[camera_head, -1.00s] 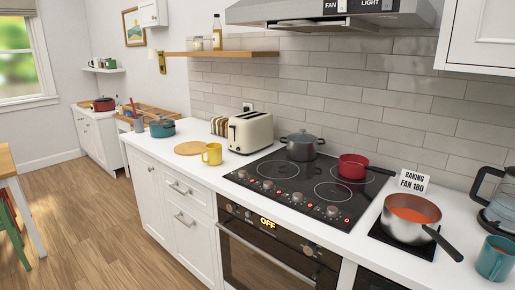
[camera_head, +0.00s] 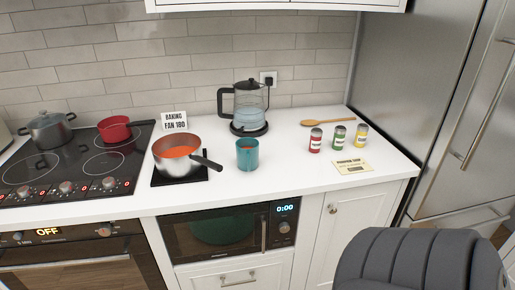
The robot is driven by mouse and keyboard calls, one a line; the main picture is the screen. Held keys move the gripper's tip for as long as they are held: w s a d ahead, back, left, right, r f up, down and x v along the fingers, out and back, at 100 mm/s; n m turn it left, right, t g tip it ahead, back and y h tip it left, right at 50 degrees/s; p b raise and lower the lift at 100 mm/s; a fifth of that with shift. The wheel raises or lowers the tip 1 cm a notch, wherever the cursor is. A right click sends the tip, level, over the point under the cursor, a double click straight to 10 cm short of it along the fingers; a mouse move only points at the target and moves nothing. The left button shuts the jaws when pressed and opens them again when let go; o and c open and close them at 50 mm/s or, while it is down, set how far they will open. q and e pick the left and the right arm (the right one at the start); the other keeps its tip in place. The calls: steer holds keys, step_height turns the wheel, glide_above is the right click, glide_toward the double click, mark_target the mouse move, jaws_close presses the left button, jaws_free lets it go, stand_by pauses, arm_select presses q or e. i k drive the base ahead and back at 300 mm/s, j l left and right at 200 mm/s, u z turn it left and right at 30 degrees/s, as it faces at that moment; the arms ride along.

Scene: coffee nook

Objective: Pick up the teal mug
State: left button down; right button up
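The teal mug (camera_head: 247,155) stands upright on the white counter, right of the saucepan and in front of the glass kettle. Neither of my grippers is in view.
The saucepan (camera_head: 177,157) of orange soup has its handle pointing toward the mug. The kettle (camera_head: 247,108) stands just behind. A dark padded chair (camera_head: 420,262) is at front right.

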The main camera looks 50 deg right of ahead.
mark_target(247, 148)
steer(key=z, duration=1.4)
